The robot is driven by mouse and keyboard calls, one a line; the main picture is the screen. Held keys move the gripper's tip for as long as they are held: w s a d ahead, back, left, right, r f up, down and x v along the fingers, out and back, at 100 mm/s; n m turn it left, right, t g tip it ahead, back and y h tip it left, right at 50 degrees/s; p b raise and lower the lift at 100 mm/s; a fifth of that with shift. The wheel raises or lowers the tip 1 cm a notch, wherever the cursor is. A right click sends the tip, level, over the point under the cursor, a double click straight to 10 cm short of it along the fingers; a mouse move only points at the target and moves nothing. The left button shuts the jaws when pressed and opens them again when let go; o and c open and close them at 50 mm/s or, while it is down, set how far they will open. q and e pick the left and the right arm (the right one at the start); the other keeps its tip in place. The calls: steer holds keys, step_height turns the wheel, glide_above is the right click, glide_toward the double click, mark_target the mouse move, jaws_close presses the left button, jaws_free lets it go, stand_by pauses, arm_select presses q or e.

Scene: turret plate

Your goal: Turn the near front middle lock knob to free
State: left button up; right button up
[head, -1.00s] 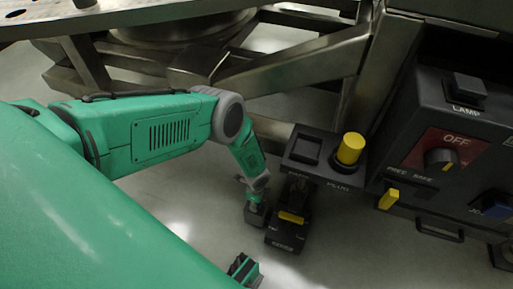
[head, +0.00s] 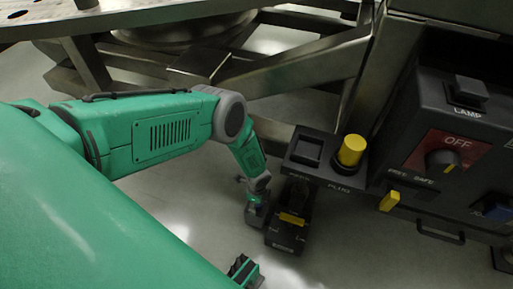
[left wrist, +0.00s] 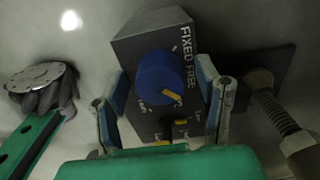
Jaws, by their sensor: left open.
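In the left wrist view a round blue knob (left wrist: 160,76) with a yellow pointer mark stands on a dark box (left wrist: 140,47) lettered FIXED and FREE. The mark sits at the knob's lower right in that picture. My left gripper (left wrist: 162,82) is open, with one finger on each side of the knob. Gaps show beside the knob, so it does not look clamped. In the head view my left arm reaches down to the floor-level dark box (head: 287,235) with a yellow bar; the blue knob cannot be made out there.
A small panel with a yellow plug (head: 351,150) stands just behind the box. A larger control box with an OFF dial (head: 443,162) is at the right. Metal frame beams (head: 300,75) run behind. A threaded rod (left wrist: 275,110) is right of the gripper in the wrist view.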

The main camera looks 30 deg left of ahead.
arm_select(q)
steer(key=shift+r, duration=3.6)
arm_select(e)
steer(key=shift+w, duration=0.1)
